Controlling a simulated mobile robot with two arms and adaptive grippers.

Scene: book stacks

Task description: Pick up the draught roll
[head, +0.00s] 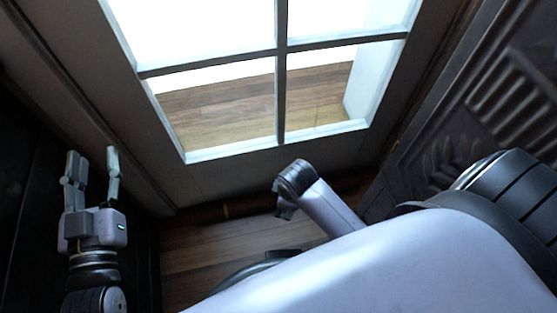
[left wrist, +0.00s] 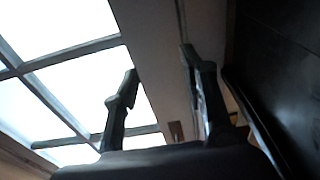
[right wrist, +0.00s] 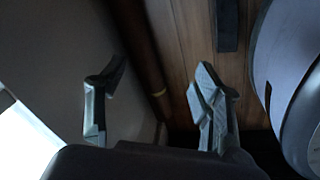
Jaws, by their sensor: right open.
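The draught roll (head: 238,207) is a long, dark brown cylinder with a thin lighter band. It lies on the floor along the foot of the glazed door in the head view. In the right wrist view the roll (right wrist: 146,58) runs lengthwise between the spread fingers of my right gripper (right wrist: 160,80), which is open and empty. I cannot tell the gap between fingers and roll. In the head view my right arm hides part of the roll. My left gripper (head: 92,158) is open and empty at the far left, raised, away from the roll.
The door (head: 230,165) with white-framed panes (head: 280,100) stands right behind the roll. A dark carved panel (head: 465,120) is at the right, and a dark surface (head: 30,210) at the left. Bare wooden floor (head: 205,260) lies in front of the roll.

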